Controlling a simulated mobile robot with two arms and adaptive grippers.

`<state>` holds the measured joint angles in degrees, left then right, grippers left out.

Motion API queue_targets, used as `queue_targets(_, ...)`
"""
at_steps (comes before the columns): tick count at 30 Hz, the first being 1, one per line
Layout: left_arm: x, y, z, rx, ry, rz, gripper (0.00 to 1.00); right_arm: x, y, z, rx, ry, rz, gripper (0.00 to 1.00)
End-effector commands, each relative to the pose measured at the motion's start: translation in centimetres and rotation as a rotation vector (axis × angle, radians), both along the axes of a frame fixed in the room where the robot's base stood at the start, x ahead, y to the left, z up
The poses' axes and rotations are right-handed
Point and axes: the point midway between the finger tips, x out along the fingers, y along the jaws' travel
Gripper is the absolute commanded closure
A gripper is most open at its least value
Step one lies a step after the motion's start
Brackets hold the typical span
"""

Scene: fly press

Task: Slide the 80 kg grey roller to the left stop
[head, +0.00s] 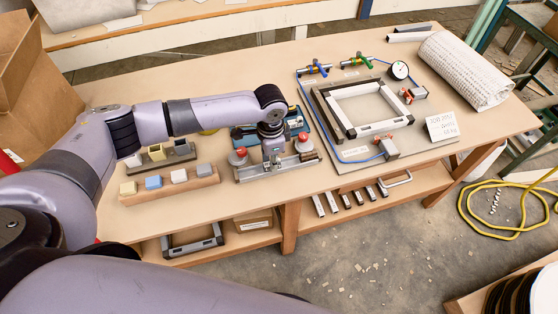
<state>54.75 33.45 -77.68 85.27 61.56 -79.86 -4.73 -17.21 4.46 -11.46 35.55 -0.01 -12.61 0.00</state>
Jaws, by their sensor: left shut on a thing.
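I cannot pick out a grey roller for certain. A thick whitish textured roll (465,70) lies at the right end of the workbench (215,70). My left gripper (273,157) points down at a metal fixture (277,170) near the bench's front edge. This fixture has a red-topped knob (238,157) at the left and another (303,144) at the right. The left gripper is between the knobs, shut on a small metal part whose shape is mostly hidden by the fingers. My right gripper is not in view.
A wooden block (170,186) with small coloured blocks lies left of the fixture. A pale square frame (367,107) with clamps and hoses lies on a plate to the right. A written card (442,126) stands beside it. Bare bench lies behind my left arm.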

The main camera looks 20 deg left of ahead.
Motion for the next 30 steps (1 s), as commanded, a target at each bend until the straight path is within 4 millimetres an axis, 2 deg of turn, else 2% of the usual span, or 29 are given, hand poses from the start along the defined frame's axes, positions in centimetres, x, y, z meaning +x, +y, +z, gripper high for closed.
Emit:
queue_targets(3, -0.3, 0.5, 0.1, 0.001, 0.001, 0.0, 0.98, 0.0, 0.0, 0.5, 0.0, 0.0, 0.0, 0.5)
queue_targets(17, -0.5, 0.7, 0.1, 0.0, 0.001, -0.001, 0.98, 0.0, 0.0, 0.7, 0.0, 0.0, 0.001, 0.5)
queue_targets(30, -1.6, 2.4, 0.1, 0.002, 0.001, -0.001, 0.98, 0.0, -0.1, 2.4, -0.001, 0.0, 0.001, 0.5)
